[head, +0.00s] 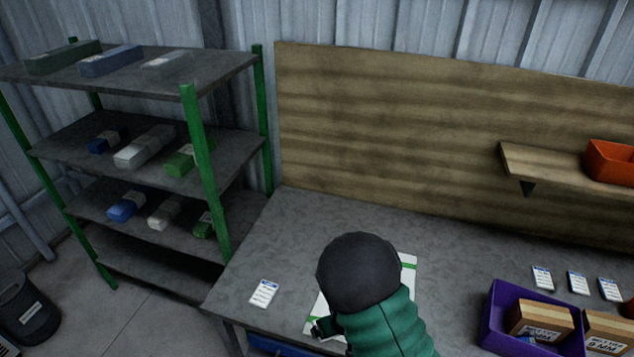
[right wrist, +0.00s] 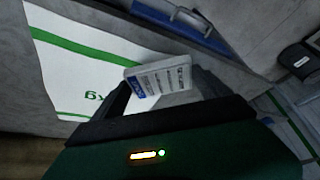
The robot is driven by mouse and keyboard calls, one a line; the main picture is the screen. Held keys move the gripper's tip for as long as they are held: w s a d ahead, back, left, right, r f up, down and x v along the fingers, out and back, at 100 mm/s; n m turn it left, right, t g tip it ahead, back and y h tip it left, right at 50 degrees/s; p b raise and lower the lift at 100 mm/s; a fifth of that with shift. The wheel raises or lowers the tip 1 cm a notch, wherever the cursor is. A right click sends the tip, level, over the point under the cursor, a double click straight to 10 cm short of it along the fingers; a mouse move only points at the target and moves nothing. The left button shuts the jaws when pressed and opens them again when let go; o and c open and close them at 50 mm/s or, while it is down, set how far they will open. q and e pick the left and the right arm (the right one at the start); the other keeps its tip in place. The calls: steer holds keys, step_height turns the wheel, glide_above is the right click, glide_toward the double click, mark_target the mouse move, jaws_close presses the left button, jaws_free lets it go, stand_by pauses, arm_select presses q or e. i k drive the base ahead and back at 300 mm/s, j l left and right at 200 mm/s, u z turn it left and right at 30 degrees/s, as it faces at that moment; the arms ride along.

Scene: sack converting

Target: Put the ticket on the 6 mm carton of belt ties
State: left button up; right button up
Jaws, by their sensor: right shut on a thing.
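My right gripper (head: 327,330) is over the white sack with green stripes (head: 408,272), mostly hidden by my own arm in the head view. In the right wrist view my right gripper (right wrist: 163,85) is shut on a white ticket (right wrist: 160,80) with a blue band and printed lines, held up clear at the fingertips. My left gripper is not in view.
Another ticket (head: 264,293) lies left of the sack. Three tickets, left (head: 542,278), middle (head: 578,283) and right (head: 609,289), lie behind the crate. An orange bin (head: 610,162) stands on a wall shelf. A green-posted rack (head: 195,150) is at left.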

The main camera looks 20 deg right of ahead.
mark_target(547, 314)
steer(key=k+l+u, duration=0.1)
steer(key=k+l, duration=0.25)
steer(key=l, duration=0.3)
steer(key=k+l+u, duration=0.1)
steer(key=k+l, duration=0.3)
steer(key=l, duration=0.25)
steer(key=k+l+u, duration=0.1)
steer(key=k+l, duration=0.3)
steer(key=l, duration=0.2)
steer(key=k+l+u, duration=0.1)
steer(key=k+l, duration=0.35)
steer(key=l, duration=0.1)
